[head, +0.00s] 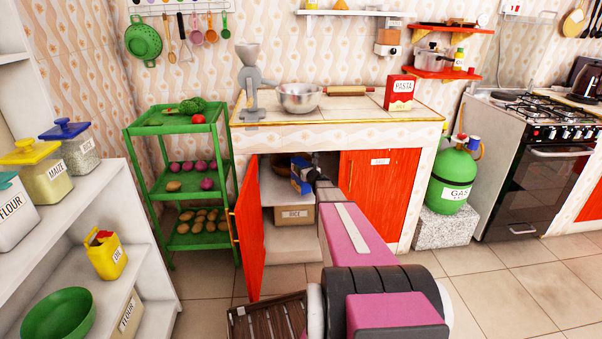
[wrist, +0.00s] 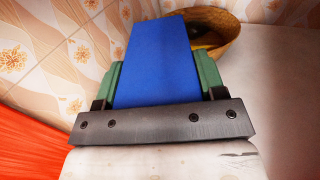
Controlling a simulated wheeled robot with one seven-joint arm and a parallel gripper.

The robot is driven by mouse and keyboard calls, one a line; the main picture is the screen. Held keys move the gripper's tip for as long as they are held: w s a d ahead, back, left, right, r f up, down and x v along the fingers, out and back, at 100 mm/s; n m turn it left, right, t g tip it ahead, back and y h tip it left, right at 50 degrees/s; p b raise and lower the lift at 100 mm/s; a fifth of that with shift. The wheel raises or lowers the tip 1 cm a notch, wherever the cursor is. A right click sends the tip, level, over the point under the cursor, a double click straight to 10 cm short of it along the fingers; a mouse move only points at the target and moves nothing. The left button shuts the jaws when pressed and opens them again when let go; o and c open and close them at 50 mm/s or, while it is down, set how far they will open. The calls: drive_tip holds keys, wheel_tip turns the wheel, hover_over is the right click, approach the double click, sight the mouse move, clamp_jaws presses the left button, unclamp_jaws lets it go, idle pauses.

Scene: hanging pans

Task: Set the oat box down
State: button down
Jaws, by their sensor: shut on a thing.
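The blue oat box (head: 301,176) is inside the open left side of the cabinet, at its upper shelf. My gripper (wrist: 158,78) is shut on it, with a green finger pad pressed to each side. In the wrist view the oat box (wrist: 153,62) shows a plain blue face that fills the space between the fingers. Its lower end is hidden behind the dark gripper bar. In the head view my arm partly covers the box and gripper. Whether the box touches the shelf (head: 272,192) cannot be told.
A woven basket (wrist: 228,22) stands just beyond the box. The open red door (head: 250,232) is left of the opening; a closed red door (head: 378,188) is right. A brown box (head: 294,214) sits below the shelf. A green rack (head: 150,190) stands farther left.

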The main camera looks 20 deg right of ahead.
drive_tip(key=shift+w+a, duration=0.2)
drive_tip(key=shift+w, duration=1)
wheel_tip(320, 180, down, 3)
drive_tip(key=shift+s+f, duration=0.1)
drive_tip(key=shift+f, duration=0.3)
drive_tip(key=shift+c, duration=1)
unclamp_jaws()
